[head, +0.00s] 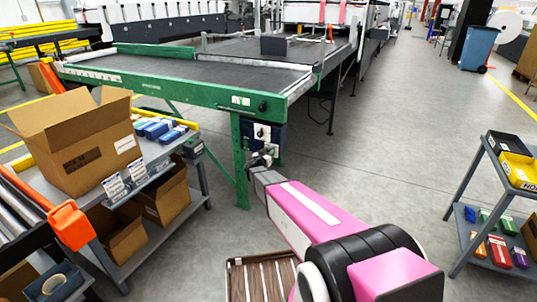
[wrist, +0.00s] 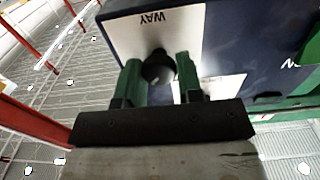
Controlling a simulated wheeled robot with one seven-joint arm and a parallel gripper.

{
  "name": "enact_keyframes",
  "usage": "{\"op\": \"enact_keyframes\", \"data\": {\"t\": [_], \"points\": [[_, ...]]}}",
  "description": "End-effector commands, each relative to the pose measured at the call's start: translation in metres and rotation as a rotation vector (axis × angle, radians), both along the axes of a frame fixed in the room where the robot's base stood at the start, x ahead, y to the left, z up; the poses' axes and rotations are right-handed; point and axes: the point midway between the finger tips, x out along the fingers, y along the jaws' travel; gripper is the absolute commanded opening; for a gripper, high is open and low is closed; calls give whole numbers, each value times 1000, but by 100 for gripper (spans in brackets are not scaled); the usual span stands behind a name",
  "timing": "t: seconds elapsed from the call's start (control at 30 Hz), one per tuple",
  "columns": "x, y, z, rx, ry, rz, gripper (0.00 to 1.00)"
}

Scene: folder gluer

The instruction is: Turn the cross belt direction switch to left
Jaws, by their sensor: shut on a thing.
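A dark blue control box (head: 279,136) with white label plates hangs under the green conveyor frame. In the wrist view the box (wrist: 225,40) fills the upper middle, and a white plate (wrist: 125,28) on it reads "WAY" upside down. A black switch knob (wrist: 158,68) stands out from this plate. My gripper (wrist: 158,75) has its two green fingers on either side of the knob and is shut on it. In the head view my gripper (head: 262,158) is at the lower part of the box, and hides the held knob. The knob's pointing direction is not clear.
The green-framed belt conveyor (head: 180,90) is above and behind the box, with another black knob (head: 263,106) on its frame. A grey bench with an open cardboard box (head: 85,150) stands to the left. A grey cart (head: 480,195) with bins stands right.

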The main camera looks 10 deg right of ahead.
Motion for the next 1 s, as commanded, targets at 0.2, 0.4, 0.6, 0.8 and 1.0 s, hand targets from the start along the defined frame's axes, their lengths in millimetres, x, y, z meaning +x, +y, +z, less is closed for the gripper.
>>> {"op": "enact_keyframes", "data": {"t": [0.2,0.4,0.6,0.8,1.0], "points": [[0,0,0,-72,52,0,10],[0,1,0,-198,144,0,10],[0,1,0,-351,255,0,10],[1,2,-1,-505,367,0,10],[1,2,-1,-659,478,0,10]]}}
